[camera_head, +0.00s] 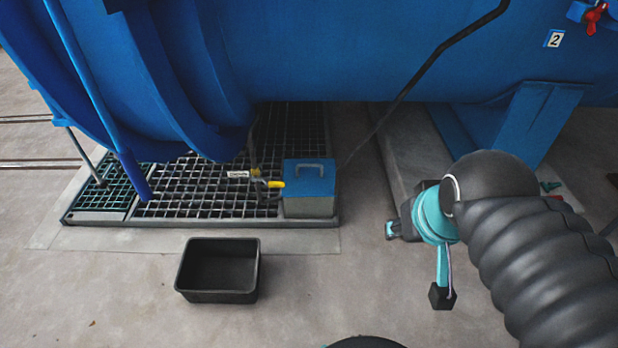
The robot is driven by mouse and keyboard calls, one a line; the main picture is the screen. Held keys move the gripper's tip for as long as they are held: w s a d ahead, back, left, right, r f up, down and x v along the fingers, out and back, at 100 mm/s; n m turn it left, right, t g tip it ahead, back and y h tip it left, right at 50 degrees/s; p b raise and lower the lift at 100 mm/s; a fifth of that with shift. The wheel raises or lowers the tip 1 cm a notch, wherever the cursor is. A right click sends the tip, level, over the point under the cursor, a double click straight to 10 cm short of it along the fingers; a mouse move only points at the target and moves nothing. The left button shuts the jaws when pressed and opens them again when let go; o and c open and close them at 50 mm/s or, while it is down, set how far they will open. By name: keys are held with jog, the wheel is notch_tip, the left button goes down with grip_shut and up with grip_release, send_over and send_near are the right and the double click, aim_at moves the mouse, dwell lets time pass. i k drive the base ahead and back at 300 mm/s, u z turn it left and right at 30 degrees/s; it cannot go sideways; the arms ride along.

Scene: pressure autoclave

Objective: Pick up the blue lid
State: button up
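The blue lid (310,178) lies flat on top of a grey box (308,207) at the right front corner of the floor grating. A grey bar handle (309,164) stands up from the middle of the lid. My gripper (418,264) is to the right of the lid and apart from it, at the end of my black-sleeved arm. Its teal fingers with dark tips are spread apart, with nothing seen between them. Part of the gripper is hidden behind the arm's wrist.
A large blue autoclave (380,50) overhangs the grating (200,205). A hose with a yellow-handled valve (270,184) lies just left of the box. A black open bin (218,290) stands on the floor in front. A blue support leg (525,125) stands at the right. The floor between box and gripper is clear.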

aim_at(303, 176)
jog(key=z, duration=2.3)
jog(key=k, duration=1.3)
jog(key=u, duration=1.9)
jog(key=i, duration=1)
jog(key=u, duration=0.05)
